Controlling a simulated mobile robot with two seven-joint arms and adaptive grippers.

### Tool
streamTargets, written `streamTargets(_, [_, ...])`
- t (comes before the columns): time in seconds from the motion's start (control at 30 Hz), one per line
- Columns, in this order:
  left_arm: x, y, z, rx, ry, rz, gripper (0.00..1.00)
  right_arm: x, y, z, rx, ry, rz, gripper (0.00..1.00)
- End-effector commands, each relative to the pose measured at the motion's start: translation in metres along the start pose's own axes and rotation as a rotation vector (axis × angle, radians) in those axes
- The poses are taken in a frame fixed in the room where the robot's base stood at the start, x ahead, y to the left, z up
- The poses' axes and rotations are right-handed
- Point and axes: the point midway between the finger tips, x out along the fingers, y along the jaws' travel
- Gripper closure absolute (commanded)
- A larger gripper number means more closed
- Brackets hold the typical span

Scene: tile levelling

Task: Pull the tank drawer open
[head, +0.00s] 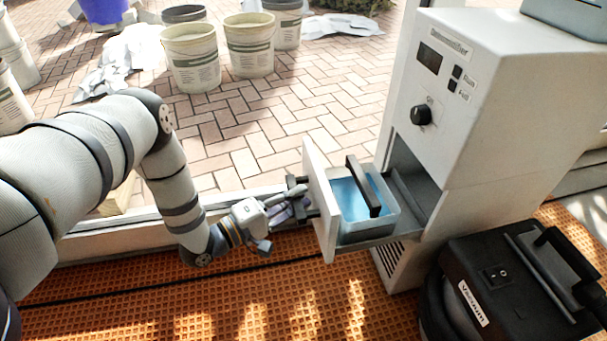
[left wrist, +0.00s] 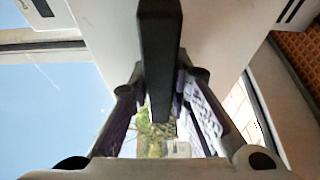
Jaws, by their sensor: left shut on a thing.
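The tank drawer stands out from the white dehumidifier (head: 465,110), with its white front panel (head: 322,200) well clear of the body. A tank (head: 352,232) with blue water and a dark carrying handle (head: 363,186) sits in the drawer. My left gripper (head: 300,200) is at the outer side of the drawer front. In the left wrist view its fingers (left wrist: 160,95) are shut on the dark drawer handle (left wrist: 160,50), one on each side. My right gripper is not in view.
A black vacuum (head: 515,285) stands on the orange grid floor (head: 200,305), right of the dehumidifier. Several buckets (head: 192,57) stand on the brick paving behind. The grid floor in front of the drawer is clear.

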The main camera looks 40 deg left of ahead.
Motion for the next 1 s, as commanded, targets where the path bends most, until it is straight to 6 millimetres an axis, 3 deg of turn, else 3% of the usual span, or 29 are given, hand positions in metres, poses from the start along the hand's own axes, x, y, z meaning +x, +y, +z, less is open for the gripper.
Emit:
streamTargets(0.3, [0.0, 0.0, 0.0, 0.001, -0.002, 0.001, 1.0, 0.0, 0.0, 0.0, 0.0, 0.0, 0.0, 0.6])
streamTargets(0.33, [0.0, 0.0, 0.0, 0.001, -0.002, 0.001, 0.78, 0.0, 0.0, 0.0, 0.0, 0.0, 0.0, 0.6])
streamTargets(0.4, [0.0, 0.0, 0.0, 0.0, -0.002, 0.001, 0.62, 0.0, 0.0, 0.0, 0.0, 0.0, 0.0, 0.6])
streamTargets(0.73, [-0.003, 0.0, 0.0, 0.0, -0.001, -0.001, 0.62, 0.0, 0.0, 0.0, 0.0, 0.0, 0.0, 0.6])
streamTargets(0.87, [-0.026, -0.001, -0.001, -0.002, 0.002, -0.005, 0.62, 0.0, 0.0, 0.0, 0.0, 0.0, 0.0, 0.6])
streamTargets(1.0, [-0.065, -0.001, -0.001, -0.002, 0.002, -0.005, 0.62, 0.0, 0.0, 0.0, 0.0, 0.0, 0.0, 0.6])
